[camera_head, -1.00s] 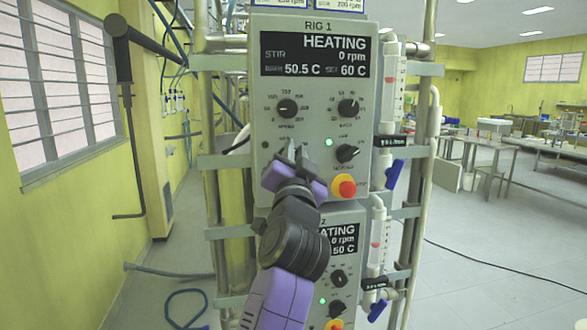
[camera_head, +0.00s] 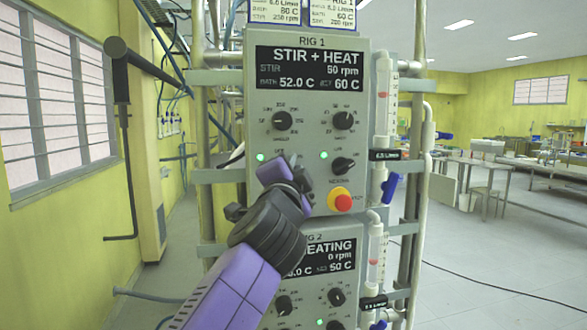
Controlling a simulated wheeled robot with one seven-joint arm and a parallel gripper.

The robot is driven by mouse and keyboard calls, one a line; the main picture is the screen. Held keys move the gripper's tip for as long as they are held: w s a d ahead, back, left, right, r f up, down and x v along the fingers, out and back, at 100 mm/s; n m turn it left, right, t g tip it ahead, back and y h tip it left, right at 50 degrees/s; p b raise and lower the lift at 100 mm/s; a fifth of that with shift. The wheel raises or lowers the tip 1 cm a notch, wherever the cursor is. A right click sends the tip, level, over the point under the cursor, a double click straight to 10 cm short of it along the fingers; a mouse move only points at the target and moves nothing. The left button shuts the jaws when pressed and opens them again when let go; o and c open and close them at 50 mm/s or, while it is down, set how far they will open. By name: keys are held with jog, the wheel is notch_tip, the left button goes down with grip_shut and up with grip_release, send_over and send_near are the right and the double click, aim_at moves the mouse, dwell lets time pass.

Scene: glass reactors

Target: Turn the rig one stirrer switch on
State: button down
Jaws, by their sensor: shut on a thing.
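The rig one panel (camera_head: 310,100) is a grey box labelled RIG 1. Its display (camera_head: 312,68) reads STIR + HEAT, about 50 rpm, bath 52.0 C, set 60 C. My gripper (camera_head: 287,162) is at the lower left of this panel, shut on the stirrer switch, which the fingers and wrist hide. A green lamp (camera_head: 261,156) is lit just left of the fingers. Another green lamp (camera_head: 324,155) is lit above the heater switch (camera_head: 343,166), to the right of the fingers.
Two speed and temperature dials (camera_head: 282,121) sit above my gripper. A red emergency button (camera_head: 340,200) on a yellow base is close on the right. The rig two panel (camera_head: 325,240) is below, partly behind my arm. Flow meters (camera_head: 383,100) and pipes stand at right.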

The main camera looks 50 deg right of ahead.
jog(key=shift+w+a+f+y, duration=0.3)
jog(key=shift+w+f, duration=0.1)
jog(key=shift+w, duration=0.05)
jog(key=c, duration=1.4)
grip_release()
jog(key=shift+r, duration=0.1)
jog(key=shift+s+d+r, duration=0.1)
jog(key=shift+s, duration=0.05)
jog(key=shift+b+v, duration=0.85)
jog(key=shift+v, duration=3)
